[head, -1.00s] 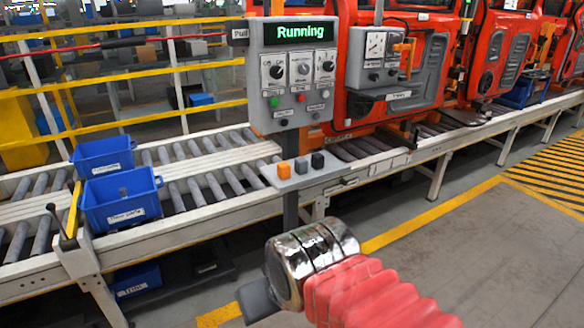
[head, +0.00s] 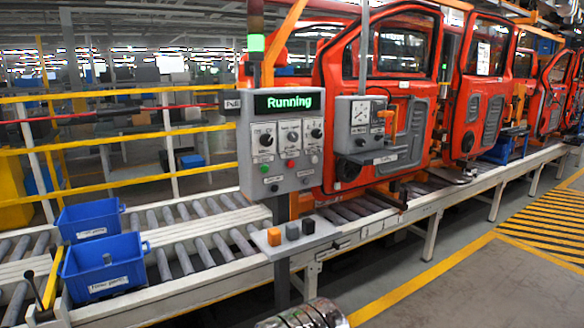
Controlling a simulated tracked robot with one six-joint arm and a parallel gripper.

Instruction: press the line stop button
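A grey control panel (head: 249,146) stands on a post at the line, its green display (head: 287,102) reading "Running". Only a chrome part of my arm shows at the bottom edge, apart from the panel; my gripper is out of frame.
A roller conveyor (head: 205,240) runs behind the shelf, with two blue bins (head: 104,268) at left. Red vehicle doors (head: 487,90) hang along the line. A second grey box (head: 362,125) hangs right of the panel. Grey floor (head: 480,285) at the lower right is clear.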

